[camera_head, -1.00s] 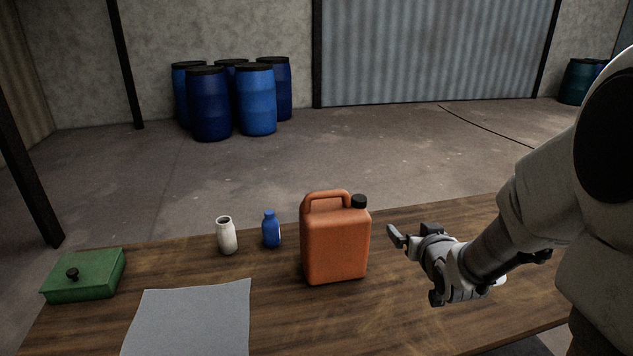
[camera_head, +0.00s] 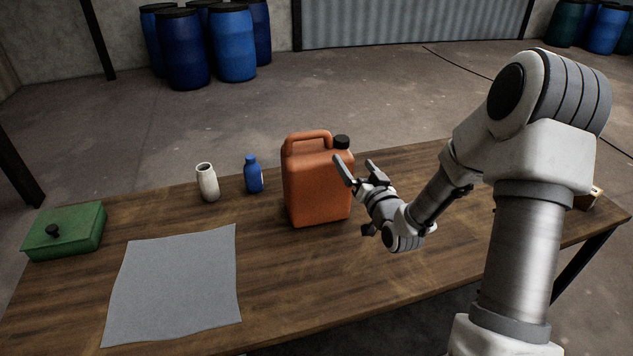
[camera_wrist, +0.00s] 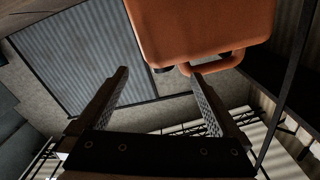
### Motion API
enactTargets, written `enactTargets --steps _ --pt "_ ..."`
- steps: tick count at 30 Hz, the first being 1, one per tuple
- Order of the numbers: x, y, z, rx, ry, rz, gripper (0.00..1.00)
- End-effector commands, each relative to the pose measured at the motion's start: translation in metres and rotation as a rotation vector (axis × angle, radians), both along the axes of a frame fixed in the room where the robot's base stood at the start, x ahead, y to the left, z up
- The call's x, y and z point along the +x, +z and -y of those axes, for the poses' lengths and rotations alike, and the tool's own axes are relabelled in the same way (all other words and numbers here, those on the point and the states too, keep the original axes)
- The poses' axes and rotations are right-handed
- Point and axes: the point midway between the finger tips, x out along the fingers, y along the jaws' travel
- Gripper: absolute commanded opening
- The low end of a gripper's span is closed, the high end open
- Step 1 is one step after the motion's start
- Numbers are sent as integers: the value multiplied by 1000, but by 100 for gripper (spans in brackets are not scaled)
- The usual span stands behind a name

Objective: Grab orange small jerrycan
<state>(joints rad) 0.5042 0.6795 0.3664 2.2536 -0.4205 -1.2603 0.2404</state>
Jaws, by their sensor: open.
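The orange jerrycan (camera_head: 318,190) stands upright on the wooden table, with a loop handle on top and a black cap at its right. My gripper (camera_head: 357,168) is open and empty, just right of the jerrycan near its upper part. In the head view one finger overlaps the can's right edge; I cannot tell whether it touches. In the wrist view the jerrycan (camera_wrist: 200,30) and its handle (camera_wrist: 215,65) lie beyond the open fingertips (camera_wrist: 160,72), with nothing between the fingers.
A white bottle (camera_head: 208,183) and a blue bottle (camera_head: 253,175) stand left of the jerrycan. A green box (camera_head: 65,232) and a grey sheet (camera_head: 175,285) lie further left on the table (camera_head: 290,285). Blue barrels (camera_head: 233,45) stand on the floor behind.

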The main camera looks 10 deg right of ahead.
Motion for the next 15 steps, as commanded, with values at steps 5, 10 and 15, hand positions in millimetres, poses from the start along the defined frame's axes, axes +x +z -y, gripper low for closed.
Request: enactTargets --steps 5,10,15 --pt "30 0 -6 0 1 0 100" --pt "43 0 -9 -1 0 -1 100" --pt "54 -2 -12 0 2 -2 100"
